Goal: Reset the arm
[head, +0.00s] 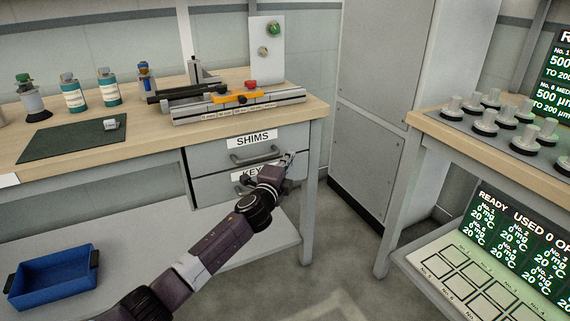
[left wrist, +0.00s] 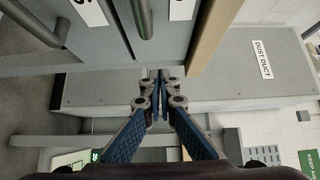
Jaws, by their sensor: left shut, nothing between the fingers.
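My left arm reaches up from the bottom of the head view. My left gripper (head: 288,162) is in front of the lower drawer (head: 210,187), whose label is partly hidden by the gripper. In the left wrist view the two blue-padded fingers (left wrist: 160,85) meet at their tips, shut with nothing between them. The drawer fronts and a handle (left wrist: 143,18) show just past the fingertips; I cannot tell whether the gripper touches them. My right gripper is not in view.
Above is the SHIMS drawer (head: 253,149) under a wooden bench (head: 318,108) with a gantry rail (head: 240,106), bottles and a dark green mat (head: 70,138). A blue bin (head: 52,279) sits on the lower shelf. Right stands another bench (head: 425,121) with several capped posts. Floor between is clear.

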